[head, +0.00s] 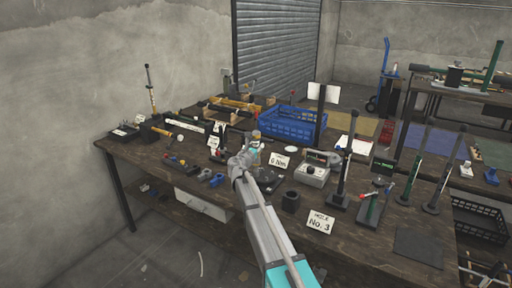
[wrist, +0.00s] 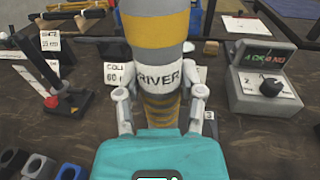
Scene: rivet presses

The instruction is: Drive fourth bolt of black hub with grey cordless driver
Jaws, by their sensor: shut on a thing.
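The lower end of the driver is hidden behind my teal gripper body in the wrist view. In the head view my gripper (head: 240,162) is over the middle of the workbench, and the driver is too small there to make out clearly. I cannot pick out the black hub or its bolts with certainty in either view.
A blue crate (head: 292,124) stands behind my gripper on the wooden bench (head: 385,238). A grey box with a dial (head: 313,174), which also shows in the wrist view (wrist: 265,80), stands to the right. Upright tools, label cards and black blocks crowd the bench.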

